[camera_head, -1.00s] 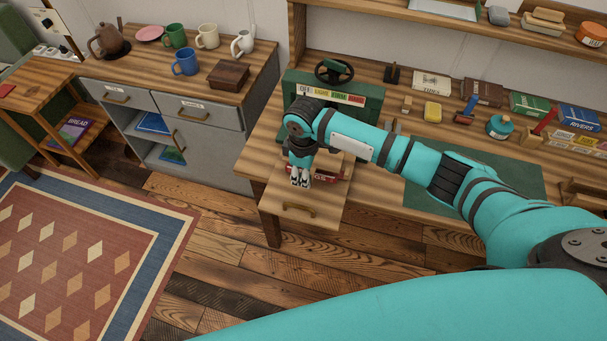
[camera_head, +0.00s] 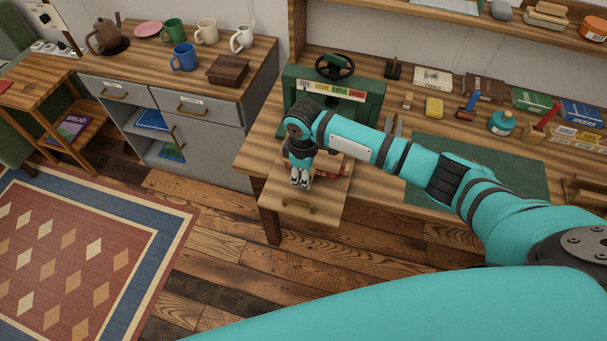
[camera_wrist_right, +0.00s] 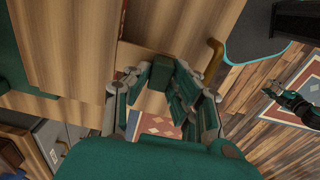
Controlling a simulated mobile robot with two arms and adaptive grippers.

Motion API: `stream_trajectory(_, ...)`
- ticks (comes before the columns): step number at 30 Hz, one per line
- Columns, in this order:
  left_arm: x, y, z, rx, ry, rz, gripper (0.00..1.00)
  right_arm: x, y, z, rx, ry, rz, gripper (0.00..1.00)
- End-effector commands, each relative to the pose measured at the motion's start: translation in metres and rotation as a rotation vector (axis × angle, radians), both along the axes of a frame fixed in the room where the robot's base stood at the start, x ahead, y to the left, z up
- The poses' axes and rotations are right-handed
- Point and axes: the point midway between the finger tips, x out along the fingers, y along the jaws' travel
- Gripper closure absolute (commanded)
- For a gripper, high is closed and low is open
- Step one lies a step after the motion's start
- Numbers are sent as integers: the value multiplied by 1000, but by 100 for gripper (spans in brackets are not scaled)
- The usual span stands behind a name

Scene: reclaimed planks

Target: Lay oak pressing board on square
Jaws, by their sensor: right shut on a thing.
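My right gripper (camera_head: 301,182) points down over the wooden drawer (camera_head: 285,205) at the left front of the desk. A red book (camera_head: 327,170) lies partly hidden behind the gripper. A green press (camera_head: 372,105) with a black handwheel (camera_head: 335,66) stands behind my forearm.
A green mat (camera_head: 520,165) covers the desk's middle. Books, bottles and small tools line the back. A grey cabinet (camera_head: 215,150) with mugs stands to the left. The brass drawer handle (camera_head: 298,207) sticks out at the front. The wood floor in front is clear.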

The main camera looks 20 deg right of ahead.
Motion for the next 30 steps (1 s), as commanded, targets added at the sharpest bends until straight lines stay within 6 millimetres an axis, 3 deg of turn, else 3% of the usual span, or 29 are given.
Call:
stream_trajectory(8, 1, 2, -1, 2, -1, 2, 60, 0, 0, -4, 1, -1, 0, 100)
stream_trajectory(9, 1, 2, -1, 2, -1, 2, 60, 0, 0, -3, 1, -1, 0, 73)
stream_trajectory(14, 1, 2, -1, 2, -1, 2, 60, 0, 0, -4, 0, 0, 0, 52)
stream_trajectory(23, -1, 5, -1, 5, 0, 0, 60, 0, 0, -2, 0, 0, 0, 52)
stream_trajectory(30, 0, 2, -1, 3, -1, 0, 60, 1, 0, 30, 1, -3, 1, 52)
